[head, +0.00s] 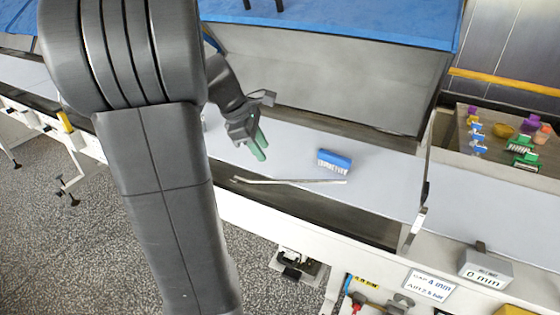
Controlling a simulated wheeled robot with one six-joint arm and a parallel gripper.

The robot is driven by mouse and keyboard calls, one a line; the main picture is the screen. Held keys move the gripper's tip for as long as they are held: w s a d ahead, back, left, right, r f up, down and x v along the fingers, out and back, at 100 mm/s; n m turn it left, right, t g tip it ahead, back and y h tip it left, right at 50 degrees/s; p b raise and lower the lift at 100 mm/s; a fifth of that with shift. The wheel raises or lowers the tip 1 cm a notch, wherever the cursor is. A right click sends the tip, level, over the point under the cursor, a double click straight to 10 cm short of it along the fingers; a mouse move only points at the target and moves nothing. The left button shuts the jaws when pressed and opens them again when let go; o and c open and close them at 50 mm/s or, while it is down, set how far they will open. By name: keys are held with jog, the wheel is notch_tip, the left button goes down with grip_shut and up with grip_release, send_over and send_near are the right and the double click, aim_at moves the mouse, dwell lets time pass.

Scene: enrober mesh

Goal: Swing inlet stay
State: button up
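A thin pale metal rod (290,181), which looks like the inlet stay, lies nearly level along the near edge of the grey belt surface (385,180). Its left end is close to the dark gap in the white frame. My gripper (264,152) has green fingers that point down and right, with a small gap between the tips. It is above and left of the rod, apart from it in the picture, and holds nothing that I can see. Whether the rod is hinged at one end is too small to tell.
A blue brush (335,160) with white bristles lies on the belt, right of my gripper. A grey hood panel with a blue top (330,22) stands behind. A tray (505,172) with several coloured items is at right. A box reading 0 mm (484,270) sits at front right.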

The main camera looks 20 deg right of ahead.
aim_at(282, 181)
jog(key=x, duration=1.3)
jog(key=shift+w+d+f, duration=0.25)
jog(key=shift+w+d, duration=0.05)
jog(key=shift+d, duration=0.15)
grip_shut()
